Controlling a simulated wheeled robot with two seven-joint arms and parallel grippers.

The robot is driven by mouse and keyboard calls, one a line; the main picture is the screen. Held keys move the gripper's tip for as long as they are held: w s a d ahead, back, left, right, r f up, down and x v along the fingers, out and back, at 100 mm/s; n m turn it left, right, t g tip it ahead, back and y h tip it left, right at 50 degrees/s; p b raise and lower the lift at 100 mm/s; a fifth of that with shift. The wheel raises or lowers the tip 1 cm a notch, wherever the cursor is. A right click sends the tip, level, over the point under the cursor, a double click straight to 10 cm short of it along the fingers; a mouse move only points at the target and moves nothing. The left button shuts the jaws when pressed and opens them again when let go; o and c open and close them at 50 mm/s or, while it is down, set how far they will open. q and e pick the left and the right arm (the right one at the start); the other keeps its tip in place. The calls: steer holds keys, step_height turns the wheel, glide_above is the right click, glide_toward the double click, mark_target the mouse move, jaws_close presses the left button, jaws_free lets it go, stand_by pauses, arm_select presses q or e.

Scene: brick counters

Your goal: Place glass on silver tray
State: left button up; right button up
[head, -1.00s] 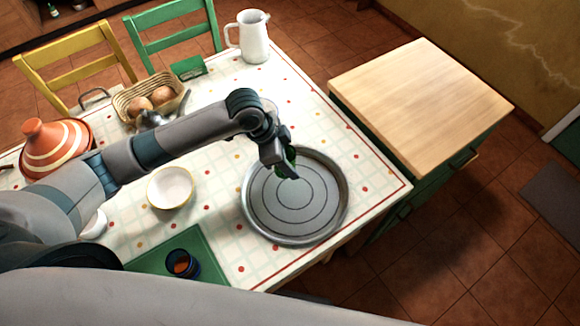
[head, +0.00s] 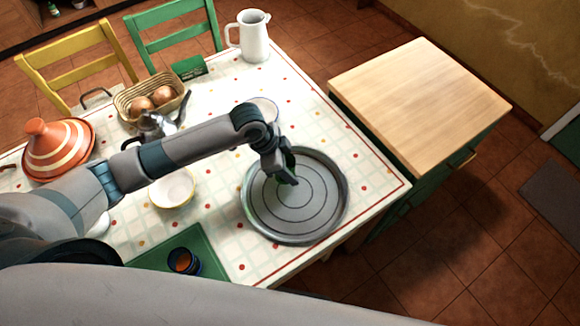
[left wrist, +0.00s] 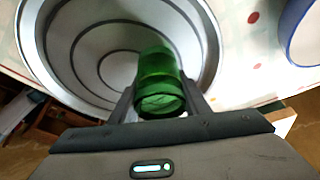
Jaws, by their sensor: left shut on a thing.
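The green glass (left wrist: 160,80) sits between the two fingers of my left gripper (left wrist: 158,98) in the left wrist view. My left gripper (head: 286,178) is shut on it, over the inner part of the round silver tray (head: 297,222). In the head view the glass is mostly hidden by the gripper. The tray's ringed floor and rim (left wrist: 208,40) show behind the glass in the left wrist view. I cannot tell whether the glass touches the tray. The tray lies flat near the table's right corner and looks empty. My right gripper is not in view.
A white bowl (head: 172,190) and a green mat (head: 205,250) with a dark blue cup (head: 183,262) are left of the tray. A pale dish (head: 268,104) shows behind my wrist. A white jug (head: 254,38), bread basket (head: 128,97), teapot (head: 152,124) and striped tagine (head: 58,155) stand farther off.

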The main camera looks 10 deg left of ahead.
arm_select(q)
steer(key=shift+f, duration=0.1)
steer(key=o, duration=1.1)
steer(key=b+v, duration=0.1)
steer(key=v, duration=1.1)
steer(key=shift+d+b, duration=0.1)
steer(key=shift+b, duration=0.3)
